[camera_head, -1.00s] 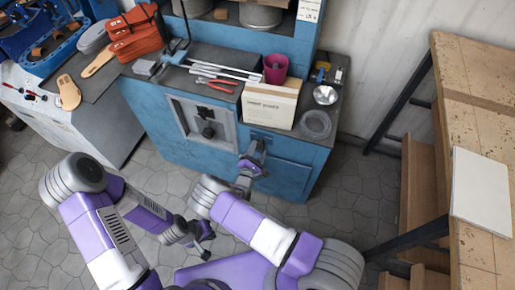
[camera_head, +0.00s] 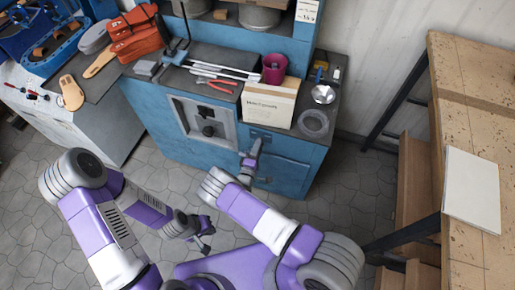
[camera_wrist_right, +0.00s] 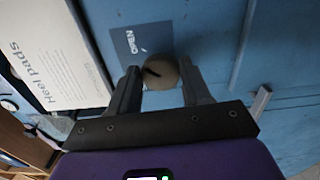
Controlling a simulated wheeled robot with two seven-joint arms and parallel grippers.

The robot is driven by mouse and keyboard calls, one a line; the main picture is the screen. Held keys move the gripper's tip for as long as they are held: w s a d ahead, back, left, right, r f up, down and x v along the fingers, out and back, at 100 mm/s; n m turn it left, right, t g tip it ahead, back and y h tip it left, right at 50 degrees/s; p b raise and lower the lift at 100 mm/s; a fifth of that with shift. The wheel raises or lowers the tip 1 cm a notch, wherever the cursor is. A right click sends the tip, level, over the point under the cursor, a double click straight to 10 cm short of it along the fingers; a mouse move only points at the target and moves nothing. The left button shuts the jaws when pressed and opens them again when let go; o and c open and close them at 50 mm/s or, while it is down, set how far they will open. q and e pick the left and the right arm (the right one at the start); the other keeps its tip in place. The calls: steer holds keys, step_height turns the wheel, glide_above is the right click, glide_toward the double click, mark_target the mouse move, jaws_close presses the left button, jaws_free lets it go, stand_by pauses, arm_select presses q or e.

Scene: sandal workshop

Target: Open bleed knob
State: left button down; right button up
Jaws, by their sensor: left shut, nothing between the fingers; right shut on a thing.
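The bleed knob (camera_wrist_right: 161,73) is a round grey-brown knob with a dark pointer mark, on the blue cabinet front. A dark blue label reading OPEN (camera_wrist_right: 141,41) sits beside it, and the mark points roughly left on the knob's face. My right gripper (camera_wrist_right: 160,88) has its two fingers on either side of the knob, shut on it. In the head view my right gripper (camera_head: 249,163) is at the cabinet's front and hides the knob. My left gripper (camera_head: 207,241) is shut and empty, low over the floor, away from the cabinet.
A heel pads box (camera_head: 268,104), a magenta cup (camera_head: 275,68) and red pliers (camera_head: 219,87) stand or lie on the cabinet top. A wooden workbench (camera_head: 475,100) is at the right. Stone floor (camera_head: 345,195) is clear between cabinet and workbench.

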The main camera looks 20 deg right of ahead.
steer(key=shift+m, duration=0.4)
steer(key=o, duration=1)
steer(key=shift+a, duration=0.1)
steer(key=p+v, duration=0.1)
steer(key=v, duration=0.6)
steer(key=shift+s+a+p, duration=0.1)
steer(key=shift+s+p, duration=0.15)
steer(key=shift+p, duration=0.1)
